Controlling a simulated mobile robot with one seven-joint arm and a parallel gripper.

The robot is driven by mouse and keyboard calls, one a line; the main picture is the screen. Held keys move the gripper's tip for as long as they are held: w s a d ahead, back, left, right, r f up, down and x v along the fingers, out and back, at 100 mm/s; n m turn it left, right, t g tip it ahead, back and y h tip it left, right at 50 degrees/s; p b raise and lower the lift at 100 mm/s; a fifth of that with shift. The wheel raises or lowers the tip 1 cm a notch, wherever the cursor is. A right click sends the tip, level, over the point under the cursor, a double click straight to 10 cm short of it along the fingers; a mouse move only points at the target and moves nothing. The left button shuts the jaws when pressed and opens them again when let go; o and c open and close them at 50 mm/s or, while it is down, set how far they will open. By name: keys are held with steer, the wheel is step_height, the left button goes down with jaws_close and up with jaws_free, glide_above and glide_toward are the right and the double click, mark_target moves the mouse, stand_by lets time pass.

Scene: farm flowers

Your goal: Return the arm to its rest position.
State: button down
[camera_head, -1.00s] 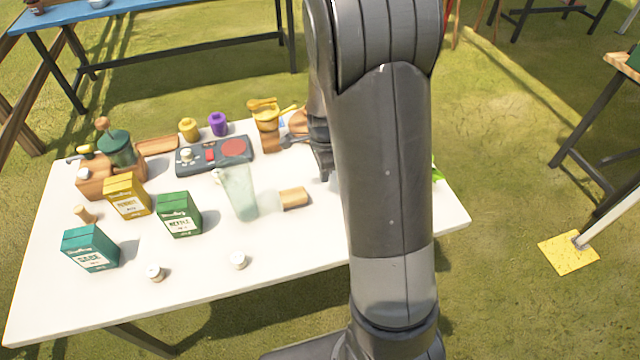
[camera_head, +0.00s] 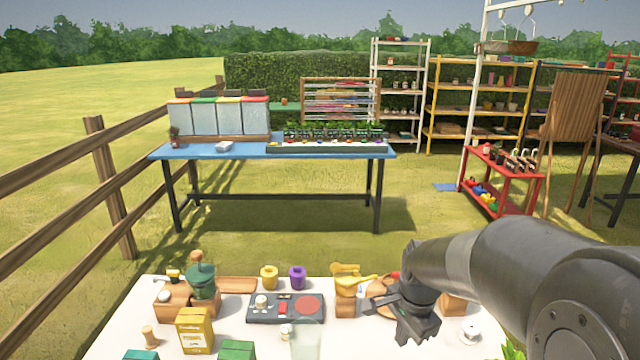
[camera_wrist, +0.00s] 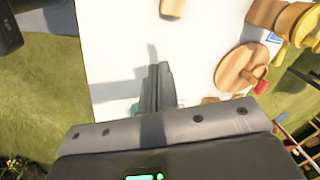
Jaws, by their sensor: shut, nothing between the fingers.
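My gripper (camera_head: 416,328) hangs over the right part of the white table (camera_head: 130,318), fingers pointing down. It is shut and empty. My arm reaches in from the right edge of the head view and bends down at the wrist. In the wrist view my closed fingers (camera_wrist: 158,72) show as a dark upright pair against the white tabletop (camera_wrist: 110,60). A round wooden board (camera_wrist: 240,66) lies to their right. How high the fingertips are above the table is hard to tell.
The table holds a control panel (camera_head: 286,309), a yellow box (camera_head: 195,330), a green grinder (camera_head: 203,281), a yellow pot (camera_head: 269,277), a purple pot (camera_head: 297,277) and a wooden scoop stand (camera_head: 345,298). A blue table (camera_head: 220,152) stands behind, with open grass between.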

steer(key=s+a+r+n+t, duration=0.1)
steer(key=s+r+n+t, duration=0.1)
steer(key=s+r+n, duration=0.3)
steer(key=s+a+r+n+t, duration=0.1)
steer(key=s+r+n+t, duration=0.1)
steer(key=s+r+n, duration=0.4)
steer(key=s+n, duration=0.1)
steer(key=s, duration=0.4)
steer(key=shift+s+n, duration=0.25)
steer(key=shift+n, duration=0.15)
steer(key=c, duration=2.2)
jaws_free()
steer(key=shift+r, duration=0.1)
